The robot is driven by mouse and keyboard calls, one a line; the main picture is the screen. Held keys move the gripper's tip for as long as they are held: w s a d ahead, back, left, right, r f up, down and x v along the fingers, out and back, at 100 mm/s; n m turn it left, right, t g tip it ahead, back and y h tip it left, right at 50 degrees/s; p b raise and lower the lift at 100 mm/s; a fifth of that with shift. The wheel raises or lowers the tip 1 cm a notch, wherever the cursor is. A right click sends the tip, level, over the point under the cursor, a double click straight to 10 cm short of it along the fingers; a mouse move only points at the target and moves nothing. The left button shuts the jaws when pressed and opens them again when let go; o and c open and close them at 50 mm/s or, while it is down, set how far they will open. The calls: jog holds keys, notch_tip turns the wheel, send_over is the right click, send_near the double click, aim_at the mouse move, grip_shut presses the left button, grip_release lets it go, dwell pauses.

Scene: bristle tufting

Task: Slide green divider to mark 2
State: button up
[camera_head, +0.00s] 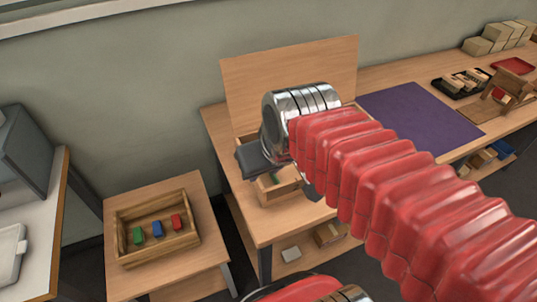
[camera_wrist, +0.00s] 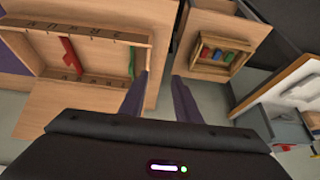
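A wooden drawer-like box (camera_wrist: 100,88) with marked rails fills the upper left of the wrist view. The green divider (camera_wrist: 132,62) stands across it near its right end, and a red divider (camera_wrist: 70,58) stands further left. The marks (camera_wrist: 100,34) are too small to read surely. My gripper (camera_wrist: 164,76) has its two dark fingers apart with nothing between them. Its left finger is near the box's right end, close to the green divider; I cannot tell if it touches. In the head view my gripper (camera_head: 262,160) covers much of the box (camera_head: 277,190).
A wooden tray (camera_head: 126,222) with green, blue and red blocks sits on a small table at left. A purple mat (camera_head: 415,112) and black and red trays are on the bench to the right. An upright wooden panel (camera_head: 245,80) stands behind the box.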

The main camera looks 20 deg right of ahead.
jog(key=w+d+f, duration=0.4)
jog(key=w+d, duration=0.1)
jog(key=w, duration=0.3)
jog(key=w+d+f, duration=0.4)
jog(key=w+d, duration=0.1)
jog(key=w, duration=0.2)
jog(key=shift+w+g, duration=0.35)
jog(key=shift+g, duration=0.05)
jog(key=shift+d+f, duration=0.1)
jog(key=shift+x, duration=6.85)
jog(key=shift+c, duration=0.2)
grip_shut()
